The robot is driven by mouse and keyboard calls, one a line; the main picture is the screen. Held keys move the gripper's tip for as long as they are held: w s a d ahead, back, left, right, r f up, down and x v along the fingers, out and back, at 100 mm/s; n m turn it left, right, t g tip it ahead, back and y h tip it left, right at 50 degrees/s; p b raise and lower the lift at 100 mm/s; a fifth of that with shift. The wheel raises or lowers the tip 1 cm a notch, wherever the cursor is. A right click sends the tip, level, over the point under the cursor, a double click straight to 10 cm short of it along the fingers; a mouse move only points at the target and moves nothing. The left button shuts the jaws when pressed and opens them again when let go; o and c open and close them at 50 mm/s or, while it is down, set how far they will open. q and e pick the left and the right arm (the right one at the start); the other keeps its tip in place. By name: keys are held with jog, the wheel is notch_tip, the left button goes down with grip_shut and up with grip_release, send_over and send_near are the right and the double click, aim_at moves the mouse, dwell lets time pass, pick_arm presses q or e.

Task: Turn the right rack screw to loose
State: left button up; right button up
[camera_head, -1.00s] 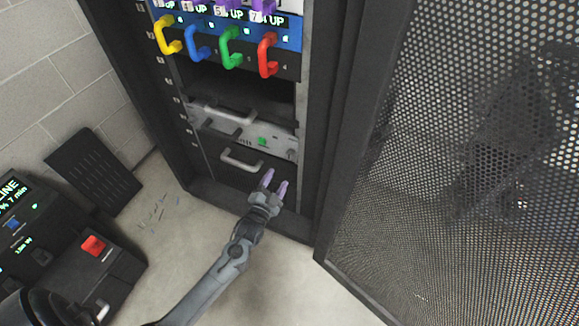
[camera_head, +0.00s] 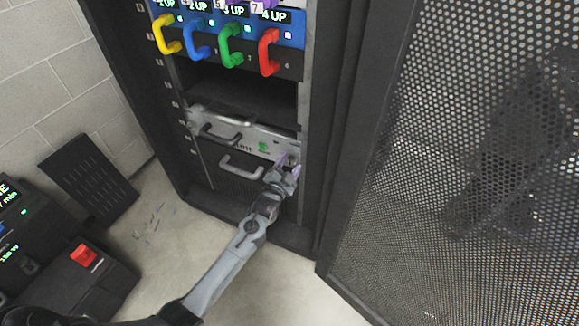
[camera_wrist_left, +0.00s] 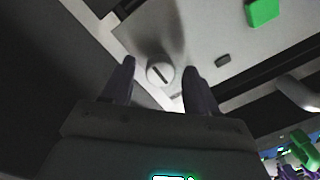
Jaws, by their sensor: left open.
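The right rack screw (camera_wrist_left: 161,73) is a round, pale, slotted head at the right end of a light grey rack unit (camera_head: 232,134). In the left wrist view it sits between the two fingertips of my left gripper (camera_wrist_left: 158,82), which is open, with a finger on each side. I cannot tell whether the fingers touch it. In the head view my left gripper (camera_head: 288,162) is at the right end of the grey unit and hides the screw. My right gripper is not in view.
A green button (camera_head: 263,147) is on the unit left of my gripper. A grey handle (camera_head: 241,168) is just below. Coloured handles, such as the red one (camera_head: 268,52), are above. A mesh door (camera_head: 450,180) stands open at the right.

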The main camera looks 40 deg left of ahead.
pick_arm(q)
jog(key=shift+c, duration=0.4)
jog(key=c, duration=1)
jog(key=shift+o, duration=0.2)
